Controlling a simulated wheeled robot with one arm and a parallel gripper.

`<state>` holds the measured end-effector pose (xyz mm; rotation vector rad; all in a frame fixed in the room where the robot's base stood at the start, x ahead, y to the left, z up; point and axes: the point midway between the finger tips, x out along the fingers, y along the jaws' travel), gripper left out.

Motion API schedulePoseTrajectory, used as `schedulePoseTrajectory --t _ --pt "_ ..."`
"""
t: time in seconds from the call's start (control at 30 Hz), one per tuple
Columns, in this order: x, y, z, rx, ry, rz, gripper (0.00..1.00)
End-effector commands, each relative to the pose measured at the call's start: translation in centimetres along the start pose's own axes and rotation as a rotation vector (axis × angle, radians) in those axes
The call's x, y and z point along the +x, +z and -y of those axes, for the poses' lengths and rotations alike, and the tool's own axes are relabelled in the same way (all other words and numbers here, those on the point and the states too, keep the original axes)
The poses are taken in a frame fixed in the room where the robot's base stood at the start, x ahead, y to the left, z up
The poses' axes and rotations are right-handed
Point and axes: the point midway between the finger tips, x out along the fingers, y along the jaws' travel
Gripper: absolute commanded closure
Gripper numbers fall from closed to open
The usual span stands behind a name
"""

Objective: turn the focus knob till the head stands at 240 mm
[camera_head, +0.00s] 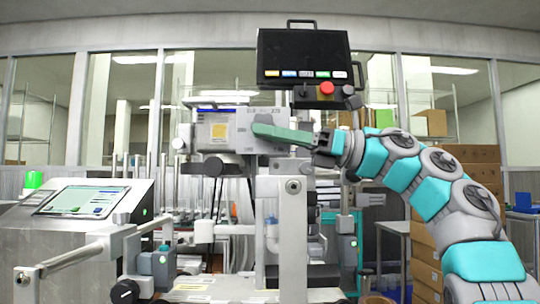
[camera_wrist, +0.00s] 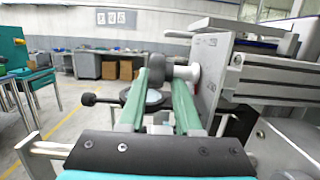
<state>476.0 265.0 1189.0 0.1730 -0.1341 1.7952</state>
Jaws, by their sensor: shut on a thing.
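The focus knob (camera_wrist: 157,66) is a dark round grip on a short white shaft (camera_wrist: 186,72) from the side of a grey housing (camera_wrist: 209,75). My gripper (camera_wrist: 160,80) is shut on it, one green finger on each side. In the head view my gripper (camera_head: 260,130) reaches in from the right, in front of a grey box (camera_head: 218,132) with a yellow label; its fingers hide the knob there. The grey box may be the head, but I cannot tell. No millimetre reading is legible in either view.
A black control panel (camera_head: 302,55) with a red button (camera_head: 327,88) hangs just above my gripper. A console with a screen (camera_head: 82,201) stands at left. Cardboard boxes (camera_head: 426,240) are stacked at right. A small black knob (camera_wrist: 88,99) sticks out left of my fingers.

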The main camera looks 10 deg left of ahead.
Motion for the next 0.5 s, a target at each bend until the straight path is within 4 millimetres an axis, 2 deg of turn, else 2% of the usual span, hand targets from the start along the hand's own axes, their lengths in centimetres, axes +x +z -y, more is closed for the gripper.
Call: schedulePoseTrajectory --t 0.03,0.5 --pt "0.09 -0.90 -0.52 -0.004 0.013 0.017 1.00" --pt "0.36 -0.11 -0.77 -0.003 0.018 0.083 1.00"
